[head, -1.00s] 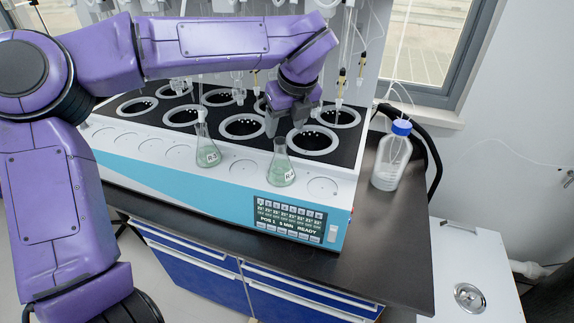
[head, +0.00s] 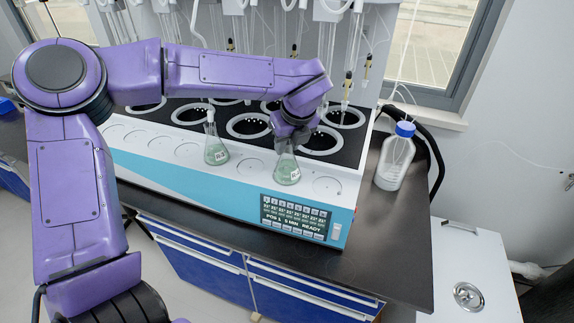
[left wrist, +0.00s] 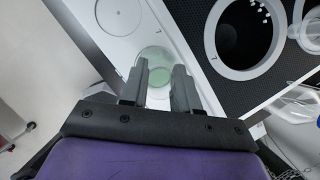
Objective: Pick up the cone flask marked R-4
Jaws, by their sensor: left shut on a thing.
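The cone flask marked R-4 (head: 287,172) holds pale green liquid. It is upright at the front white ledge of the distiller, above the display; I cannot tell whether its base touches the ledge. My left gripper (head: 288,148) is shut on its upper part and hides the neck. In the left wrist view the flask (left wrist: 155,54) shows as a pale green round between and beyond the fingers of my left gripper (left wrist: 160,70). A second cone flask (head: 216,152) with green liquid stands on the ledge to the left. My right gripper is not in view.
The distiller's black top (head: 262,152) has several ringed wells behind the flasks. Glass tubes hang above them. A blue-capped bottle (head: 394,165) stands to the right on the dark bench (head: 375,240). An empty round ledge spot (head: 327,186) lies right of R-4.

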